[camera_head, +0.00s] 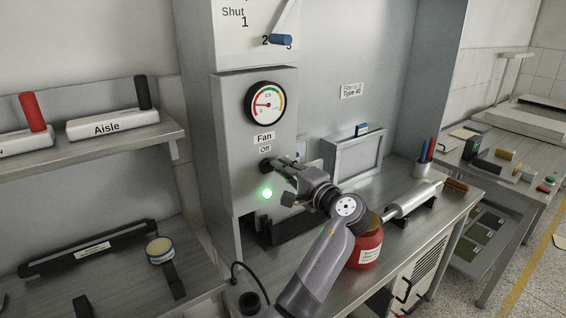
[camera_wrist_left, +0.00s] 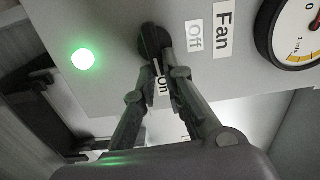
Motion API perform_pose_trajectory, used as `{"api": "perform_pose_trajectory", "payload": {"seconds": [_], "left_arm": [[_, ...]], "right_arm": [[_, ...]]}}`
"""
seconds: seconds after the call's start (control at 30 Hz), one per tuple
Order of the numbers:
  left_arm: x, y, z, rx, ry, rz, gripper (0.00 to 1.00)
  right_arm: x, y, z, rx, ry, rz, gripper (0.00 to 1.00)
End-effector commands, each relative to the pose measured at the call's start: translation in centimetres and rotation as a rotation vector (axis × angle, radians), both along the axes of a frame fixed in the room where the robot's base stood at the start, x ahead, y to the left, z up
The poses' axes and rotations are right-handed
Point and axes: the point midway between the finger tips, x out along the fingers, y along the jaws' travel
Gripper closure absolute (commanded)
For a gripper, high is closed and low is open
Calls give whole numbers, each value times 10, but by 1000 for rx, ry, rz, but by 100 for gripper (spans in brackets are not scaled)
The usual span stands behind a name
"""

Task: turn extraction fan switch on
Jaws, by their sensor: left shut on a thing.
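The extraction fan switch (camera_head: 266,165) is a black rotary knob on the grey panel, under the labels "Fan" and "Off" and the round gauge (camera_head: 265,103). My left gripper (camera_head: 277,163) is at the panel with its fingertips on the knob. In the left wrist view my left gripper (camera_wrist_left: 159,62) is shut on the knob (camera_wrist_left: 152,40), with the "On" label (camera_wrist_left: 163,86) partly between the fingers and the "Off" label (camera_wrist_left: 195,36) beside it. A green light (camera_head: 267,193) glows below the knob; it also shows in the wrist view (camera_wrist_left: 83,59). My right gripper is not in view.
A blue-handled lever (camera_head: 281,40) sits above the gauge. A shelf with red and black handles (camera_head: 143,92) is at the left.

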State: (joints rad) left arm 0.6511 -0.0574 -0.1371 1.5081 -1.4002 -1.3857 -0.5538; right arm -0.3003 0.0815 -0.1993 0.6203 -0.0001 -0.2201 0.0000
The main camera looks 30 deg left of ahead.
Motion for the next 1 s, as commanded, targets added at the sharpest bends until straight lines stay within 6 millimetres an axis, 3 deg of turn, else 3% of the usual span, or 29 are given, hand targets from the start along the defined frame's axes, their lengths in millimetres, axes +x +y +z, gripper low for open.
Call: {"api": "perform_pose_trajectory", "payload": {"seconds": [0.67, 0.7, 1.0], "left_arm": [[1, -1, 0, 27, 57, -5, 100], [1, -1, 0, 27, 56, -5, 88], [0, 0, -1, 25, 57, -2, 69]], "right_arm": [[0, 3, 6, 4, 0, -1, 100], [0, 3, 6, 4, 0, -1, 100], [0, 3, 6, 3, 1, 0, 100]]}}
